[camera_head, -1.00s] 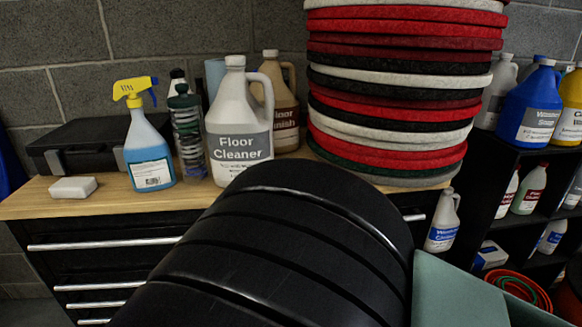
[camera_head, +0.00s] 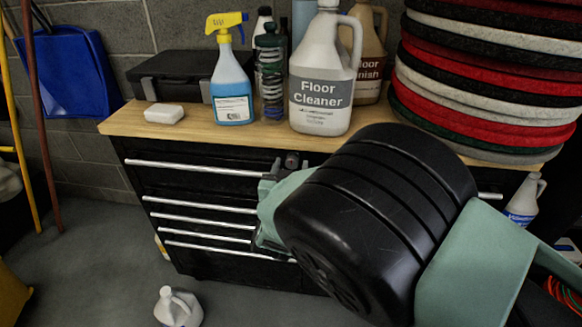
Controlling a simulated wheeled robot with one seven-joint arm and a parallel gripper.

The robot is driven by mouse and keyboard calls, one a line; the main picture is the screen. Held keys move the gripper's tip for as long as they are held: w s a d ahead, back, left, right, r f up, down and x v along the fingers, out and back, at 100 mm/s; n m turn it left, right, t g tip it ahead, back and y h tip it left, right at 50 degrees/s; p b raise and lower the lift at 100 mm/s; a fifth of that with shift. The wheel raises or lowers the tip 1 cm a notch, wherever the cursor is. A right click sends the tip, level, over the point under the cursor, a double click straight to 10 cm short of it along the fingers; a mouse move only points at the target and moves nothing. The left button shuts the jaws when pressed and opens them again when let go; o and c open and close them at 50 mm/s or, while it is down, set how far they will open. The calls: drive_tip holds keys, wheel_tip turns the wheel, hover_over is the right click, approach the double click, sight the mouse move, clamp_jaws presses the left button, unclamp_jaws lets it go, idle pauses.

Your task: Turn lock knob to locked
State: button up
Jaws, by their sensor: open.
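The black tool cabinet (camera_head: 140,165) with a wooden top stands ahead, its drawers shut. A small dark, reddish knob-like part (camera_head: 291,160) shows high on its front, just right of the top drawer handle. It may be the lock knob; its turn cannot be read. My gripper (camera_head: 268,178) is at the cabinet front, close to this part and partly hidden behind my green and black arm links. Its jaws are open. Whether it touches the knob-like part cannot be told.
On the wooden top stand a spray bottle (camera_head: 231,80), a floor cleaner jug (camera_head: 323,70), a white block (camera_head: 164,113), a black case (camera_head: 175,75) and stacked pads (camera_head: 480,105). A white jug (camera_head: 178,308) stands on the floor. Floor at the left front is open.

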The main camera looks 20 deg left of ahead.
drive_tip(key=c, duration=1)
drive_tip(key=shift+o, duration=0.2)
drive_tip(key=shift+f+m+b, duration=0.1)
drive_tip(key=shift+m+b, duration=0.3)
drive_tip(key=shift+b, duration=0.15)
drive_tip(key=m+b, duration=0.2)
drive_tip(key=b, duration=0.1)
drive_tip(key=shift+d+f+m+b, duration=0.1)
drive_tip(key=shift+f+m+b, duration=0.1)
drive_tip(key=shift+m+b, duration=0.1)
drive_tip(key=m+b, duration=0.5)
drive_tip(key=b, duration=0.2)
drive_tip(key=shift+f+m, duration=0.1)
drive_tip(key=shift+m, duration=0.2)
drive_tip(key=m+b, duration=0.5)
drive_tip(key=b, duration=0.2)
drive_tip(key=shift+w+d+b, duration=0.1)
drive_tip(key=shift+b, duration=0.25)
drive_tip(key=m+b, duration=0.3)
drive_tip(key=shift+b, duration=0.3)
drive_tip(key=shift+m+b, duration=0.5)
drive_tip(key=shift+b, duration=0.1)
drive_tip(key=shift+r, duration=0.2)
